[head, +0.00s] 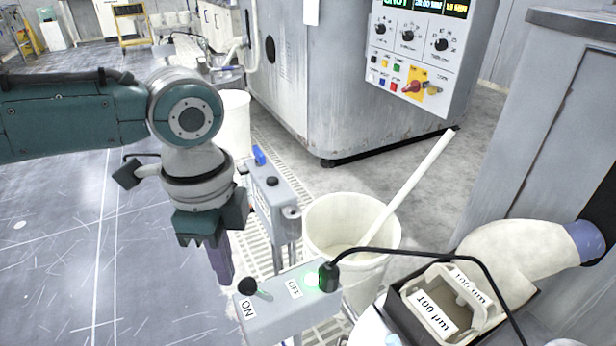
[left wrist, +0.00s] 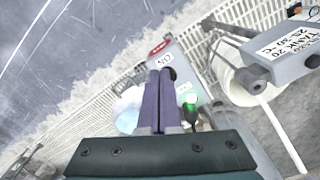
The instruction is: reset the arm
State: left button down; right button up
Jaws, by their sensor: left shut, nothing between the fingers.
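My left arm (head: 75,115) comes in from the left. Its left gripper (head: 226,280) points down with its purple fingers together and nothing between them. The fingertips are just left of a grey switch box (head: 290,312) with ON and OFF labels, a black-knobbed lever (head: 247,286) and a lit green lamp (head: 311,280). In the left wrist view the shut fingers (left wrist: 160,73) overlap part of this box (left wrist: 178,60), and the green lamp (left wrist: 190,98) glows to their right. I cannot tell whether they touch it. My right gripper is not in view.
A second grey control box (head: 268,195) stands close right of my left wrist. A pale bucket (head: 350,225) holds a slanting white rod (head: 420,180). A black cable (head: 440,254) arches over a labelled carrier (head: 430,312) at lower right. The floor (head: 90,270) at left is open.

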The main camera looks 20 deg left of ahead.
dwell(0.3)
pick_arm(q)
jog(key=s+d+r+n+t+h+p, duration=0.1)
jog(key=s+d+r+n+h+p, duration=0.1)
jog(key=s+d+r+p, duration=0.55)
jog(key=s+d+r+n+t+h+p, duration=0.15)
jog(key=d+r+p, duration=0.35)
jog(key=r+p, duration=0.55)
jog(key=s+a+r+n+y+p, duration=0.1)
jog(key=s+a+r+n+p, duration=0.25)
jog(key=r, duration=0.25)
jog(key=s+a+r+n+t+y+p, duration=0.1)
jog(key=s+a+r+n+p, duration=0.15)
jog(key=r+p, duration=0.3)
jog(key=s+a+r+n+y+p, duration=0.2)
jog(key=a+r+n+p, duration=0.15)
jog(key=r, duration=0.35)
notch_tip(320, 180, up, 36)
jog(key=p, duration=3.7)
jog(key=shift+w+m+h, duration=0.35)
jog(key=shift+w+m, duration=0.05)
jog(key=shift+w, duration=0.05)
jog(key=shift+d, duration=0.1)
